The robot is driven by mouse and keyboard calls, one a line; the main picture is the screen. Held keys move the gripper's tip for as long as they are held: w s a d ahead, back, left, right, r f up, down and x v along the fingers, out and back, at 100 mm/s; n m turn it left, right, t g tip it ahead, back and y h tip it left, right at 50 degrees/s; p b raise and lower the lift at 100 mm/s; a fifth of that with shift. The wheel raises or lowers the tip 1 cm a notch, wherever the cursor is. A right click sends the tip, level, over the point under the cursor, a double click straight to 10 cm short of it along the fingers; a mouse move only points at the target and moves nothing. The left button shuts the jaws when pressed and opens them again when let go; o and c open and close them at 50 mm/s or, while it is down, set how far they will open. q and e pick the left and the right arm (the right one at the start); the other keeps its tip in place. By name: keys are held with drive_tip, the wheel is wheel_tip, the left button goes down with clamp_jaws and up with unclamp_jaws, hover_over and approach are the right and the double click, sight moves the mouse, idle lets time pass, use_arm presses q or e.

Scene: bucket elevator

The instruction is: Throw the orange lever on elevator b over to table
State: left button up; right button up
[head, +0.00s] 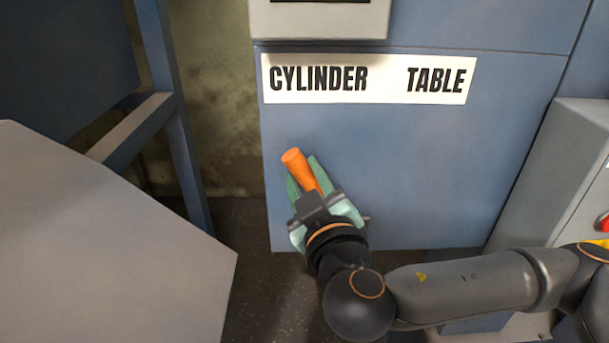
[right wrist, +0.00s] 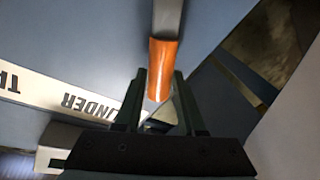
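The orange lever (head: 298,165) is on the blue elevator panel, under the white label strip (head: 385,80). It leans to the left, on the side of the word CYLINDER; the word TABLE is at the right. My right gripper (head: 303,172) is at the lever, with its green fingers on either side of the handle and narrow gaps showing. In the right wrist view the orange handle (right wrist: 162,72) on its grey shaft lies between the fingertips (right wrist: 160,75). Firm contact does not show. My left gripper is not in view.
A grey slanted surface (head: 110,230) fills the lower left, with a blue frame post (head: 178,130) behind it. A grey box with a red button (head: 604,222) stands at the right. The panel right of the lever is clear.

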clamp_jaws()
idle(0.9)
